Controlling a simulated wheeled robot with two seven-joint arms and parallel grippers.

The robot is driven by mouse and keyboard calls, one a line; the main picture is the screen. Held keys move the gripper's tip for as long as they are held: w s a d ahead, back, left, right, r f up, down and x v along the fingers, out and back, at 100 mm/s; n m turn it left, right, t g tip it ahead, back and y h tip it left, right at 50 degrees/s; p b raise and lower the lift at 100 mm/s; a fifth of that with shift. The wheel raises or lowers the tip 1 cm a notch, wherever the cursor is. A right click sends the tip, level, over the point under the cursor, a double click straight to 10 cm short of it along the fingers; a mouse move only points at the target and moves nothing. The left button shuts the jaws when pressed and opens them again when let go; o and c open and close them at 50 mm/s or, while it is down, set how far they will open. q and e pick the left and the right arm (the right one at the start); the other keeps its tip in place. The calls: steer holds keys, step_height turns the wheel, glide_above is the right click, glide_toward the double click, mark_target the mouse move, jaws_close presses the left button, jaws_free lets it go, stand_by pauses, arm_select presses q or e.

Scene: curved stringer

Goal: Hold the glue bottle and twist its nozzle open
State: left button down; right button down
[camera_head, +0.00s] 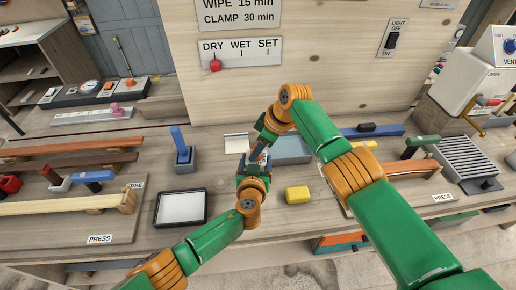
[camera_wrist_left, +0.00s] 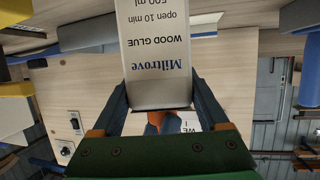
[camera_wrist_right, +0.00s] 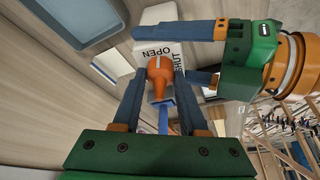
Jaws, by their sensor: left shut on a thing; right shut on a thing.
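The white glue bottle, labelled "Miltrove wood glue", fills the top middle of the left wrist view (camera_wrist_left: 155,50), upside down there. My left gripper (camera_head: 256,172) is shut around its body, one finger on each side. The orange nozzle (camera_wrist_right: 158,70) shows in the right wrist view, above a white top marked OPEN and SHUT. My right gripper (camera_head: 266,136) comes from above, shut on the nozzle between its fingers. In the head view the grippers mostly hide the bottle (camera_head: 261,156). I cannot tell how far the nozzle is turned.
On the bench, a blue-handled tool stands in a grey block (camera_head: 185,155) to the left. A black-rimmed tray (camera_head: 181,222) and a yellow block (camera_head: 297,194) lie near the front edge. Clamped wood strips (camera_head: 70,203) lie far left; a ribbed grey rack (camera_head: 468,158) stands right.

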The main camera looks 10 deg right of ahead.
steer(key=shift+d, duration=0.1)
steer(key=shift+c, duration=2.2)
jaws_free()
steer(key=v, duration=1.2)
